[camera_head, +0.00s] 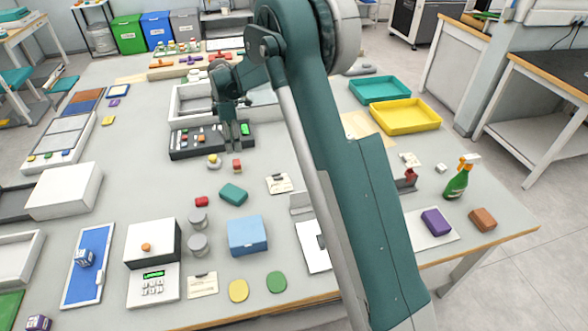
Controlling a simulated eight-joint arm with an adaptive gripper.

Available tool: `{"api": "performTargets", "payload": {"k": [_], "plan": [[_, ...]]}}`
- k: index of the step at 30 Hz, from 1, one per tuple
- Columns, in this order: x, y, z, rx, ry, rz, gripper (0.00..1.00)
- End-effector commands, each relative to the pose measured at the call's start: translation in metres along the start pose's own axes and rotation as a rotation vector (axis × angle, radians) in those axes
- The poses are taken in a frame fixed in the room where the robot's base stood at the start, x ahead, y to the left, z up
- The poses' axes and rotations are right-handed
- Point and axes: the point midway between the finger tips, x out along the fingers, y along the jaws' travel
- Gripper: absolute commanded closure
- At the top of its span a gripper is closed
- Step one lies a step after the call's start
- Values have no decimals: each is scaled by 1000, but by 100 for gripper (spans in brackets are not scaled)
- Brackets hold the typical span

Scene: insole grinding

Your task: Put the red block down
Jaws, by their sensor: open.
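My gripper (232,143) points down over the near side of the dark tray (181,153), right of its middle. Its jaws are open, and I see nothing held between them. A small red and pale object (237,164) stands on the table just below the fingers; its exact shape is too small to tell. I cannot tell which of the two red things the task names.
The dark tray holds several small coloured pieces. A yellow and white piece (214,161) stands close left of the gripper. Two grey cylinders (198,243) and a blue box (247,235) stand nearer. My arm hides part of the table's middle right. A yellow tray (408,117) lies beyond it.

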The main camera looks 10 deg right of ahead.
Motion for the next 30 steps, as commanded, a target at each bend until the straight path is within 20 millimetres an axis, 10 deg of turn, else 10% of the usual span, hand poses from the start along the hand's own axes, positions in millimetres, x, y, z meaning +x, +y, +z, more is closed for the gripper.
{"api": "performTargets", "payload": {"k": [10, 30], "plan": [[-26, -14, 12, 56, 5, 21, 55], [-139, -99, 70, 362, 50, 135, 55]]}}
